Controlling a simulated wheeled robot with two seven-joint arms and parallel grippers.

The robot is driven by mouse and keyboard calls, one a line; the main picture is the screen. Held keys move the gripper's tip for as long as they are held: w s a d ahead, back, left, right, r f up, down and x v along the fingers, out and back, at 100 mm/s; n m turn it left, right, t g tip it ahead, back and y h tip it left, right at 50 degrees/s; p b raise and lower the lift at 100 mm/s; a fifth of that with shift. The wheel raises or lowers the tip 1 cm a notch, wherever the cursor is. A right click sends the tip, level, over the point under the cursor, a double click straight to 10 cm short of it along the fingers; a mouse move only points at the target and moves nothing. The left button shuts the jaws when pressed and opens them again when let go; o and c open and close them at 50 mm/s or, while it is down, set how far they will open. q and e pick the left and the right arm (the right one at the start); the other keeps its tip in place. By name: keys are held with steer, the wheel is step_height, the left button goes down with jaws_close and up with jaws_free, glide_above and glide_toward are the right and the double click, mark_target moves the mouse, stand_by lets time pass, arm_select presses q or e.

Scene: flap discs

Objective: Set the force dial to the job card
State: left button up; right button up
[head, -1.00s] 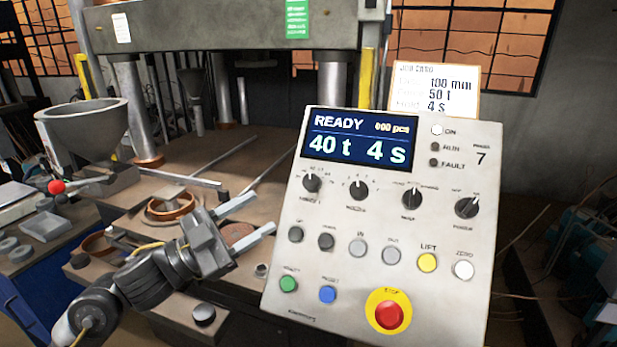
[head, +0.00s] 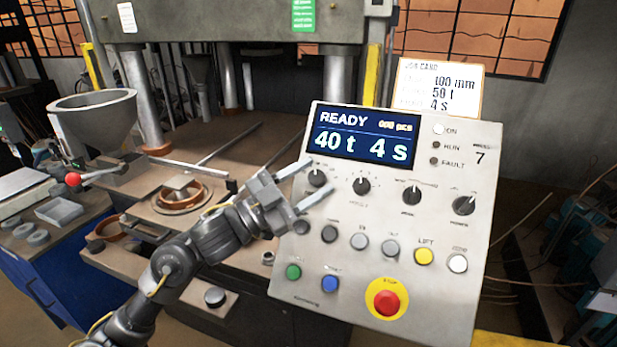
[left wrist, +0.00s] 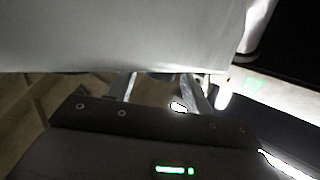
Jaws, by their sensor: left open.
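The force dial (head: 316,179) is the leftmost black knob in the upper row of the tilted control panel (head: 455,215). The display (head: 362,135) reads READY, 40 t and 4 s. The job card (head: 437,88) behind the panel reads 100 mm, 50 t and 4 s. My left gripper (head: 318,176) is open, its two fingers pointing at the panel on either side of the force dial in the head view. Contact cannot be told. In the left wrist view the open fingers (left wrist: 160,92) lie below a pale blank surface; no dial shows there.
Other knobs, including the hold dial (head: 362,185), sit to the right. Push buttons and the red stop button (head: 386,303) are below. A red-tipped lever (head: 73,179) and a metal hopper (head: 97,115) stand left, with the press table (head: 235,150) behind.

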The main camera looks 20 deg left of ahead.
arm_select(q)
steer(key=c, duration=1)
steer(key=shift+o, duration=0.2)
steer(key=m+g+p, duration=0.2)
steer(key=m+g+h+p, duration=0.1)
steer(key=shift+w+a+r+g, duration=0.1)
steer(key=shift+a+r+g, duration=0.05)
steer(key=shift+r+g, duration=0.2)
steer(key=m+g+p, duration=0.1)
steer(key=m+g, duration=0.1)
steer(key=shift+m+g, duration=0.3)
steer(key=shift+g, duration=0.05)
steer(key=shift+w+f+m+g+p, duration=0.1)
steer(key=shift+m+g+p, duration=0.55)
steer(key=shift+g, duration=0.35)
steer(key=o, duration=1)
steer(key=shift+c, duration=0.2)
